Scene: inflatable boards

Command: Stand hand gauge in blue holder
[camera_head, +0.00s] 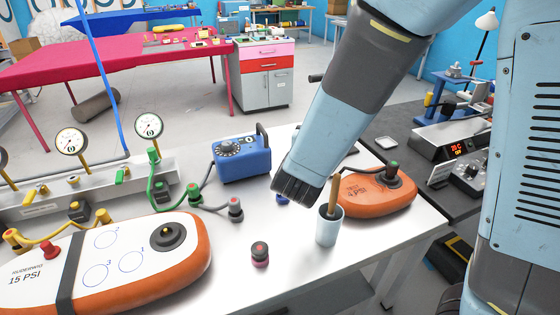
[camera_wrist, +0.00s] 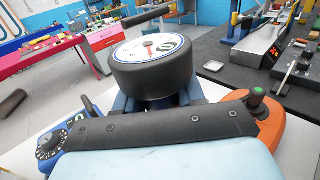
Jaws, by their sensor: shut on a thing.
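A hand gauge (camera_wrist: 152,68) with a thick black round body and a white, blue-ringed dial is in the wrist view. My gripper (camera_wrist: 158,103) is shut on it, with blue finger parts showing on both sides below the body. The dial faces up, somewhat tilted towards the camera. In the head view my arm and the dark wrist end (camera_head: 298,188) hide the fingertips and most or all of the gauge. I cannot make out the blue holder for certain; a small blue piece (camera_head: 281,198) shows beside the wrist end. The gauge's lower end is hidden.
A pale blue cup (camera_head: 328,228) with a wooden-handled tool stands close right of my wrist. An orange board (camera_head: 372,195) lies behind it. A blue dial box (camera_head: 240,158) stands left, a black-red fitting (camera_head: 260,253) in front. A white-orange board (camera_head: 130,270) fills the left front.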

